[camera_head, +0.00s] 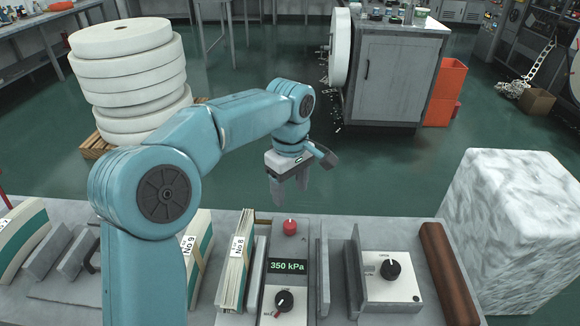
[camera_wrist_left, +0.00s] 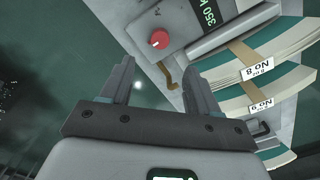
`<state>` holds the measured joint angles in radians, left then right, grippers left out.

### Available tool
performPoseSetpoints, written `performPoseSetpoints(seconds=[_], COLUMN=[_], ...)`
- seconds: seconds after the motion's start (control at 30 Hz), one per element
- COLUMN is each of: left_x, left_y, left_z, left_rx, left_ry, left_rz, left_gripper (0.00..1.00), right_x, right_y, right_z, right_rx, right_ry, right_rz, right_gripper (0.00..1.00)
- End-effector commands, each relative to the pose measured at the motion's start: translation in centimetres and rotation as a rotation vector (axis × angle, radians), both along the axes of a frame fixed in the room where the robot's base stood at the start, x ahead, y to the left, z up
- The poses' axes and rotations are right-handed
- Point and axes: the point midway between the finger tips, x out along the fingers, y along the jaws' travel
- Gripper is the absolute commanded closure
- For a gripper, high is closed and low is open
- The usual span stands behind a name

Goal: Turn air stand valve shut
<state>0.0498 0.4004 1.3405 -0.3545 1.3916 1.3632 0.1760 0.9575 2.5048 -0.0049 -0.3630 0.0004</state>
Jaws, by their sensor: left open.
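The air stand (camera_head: 290,255) is a grey panel on the bench with a green-lit display (camera_head: 288,266) reading 350 kPa. A red knob (camera_head: 290,227) sits at its far end and a black dial with a red pointer (camera_head: 284,301) at its near end. I cannot tell which of the two is the valve. My left gripper (camera_head: 289,195) is open and empty, above and beyond the bench's far edge, apart from the red knob. In the left wrist view, the red knob (camera_wrist_left: 159,40) shows beyond the open fingers (camera_wrist_left: 158,68). The black dial is out of that view.
Labelled stacks of curved sheets (camera_head: 236,270) stand left of the air stand. A grey box with a black knob (camera_head: 391,280), a brown bar (camera_head: 447,272) and a white marbled block (camera_head: 515,230) are to the right. Open green floor lies beyond the bench.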

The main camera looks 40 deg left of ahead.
Motion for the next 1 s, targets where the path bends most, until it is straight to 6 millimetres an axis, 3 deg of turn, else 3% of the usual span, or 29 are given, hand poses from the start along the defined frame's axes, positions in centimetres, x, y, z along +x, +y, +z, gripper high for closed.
performPoseSetpoints(seconds=[0.1, 0.3, 1.0], left_x=[0.0, 0.0, 0.0], left_y=[0.0, 0.0, 0.0], left_z=[2.8, 5.0, 5.2], left_rx=[0.0, 0.0, 0.0], left_ry=[-0.003, 0.0, 0.001], left_rz=[0.0, -0.001, 0.0], left_gripper=[0.39, 0.39, 0.39], right_x=[0.0, 0.0, 0.0], right_y=[0.0, 0.0, 0.0], right_z=[0.7, 1.1, 1.1], right_rx=[0.0, 0.0, 0.0], right_ry=[0.0, 0.0, 0.0], right_rz=[0.0, 0.0, 0.0], right_gripper=[0.57, 0.57, 0.57])
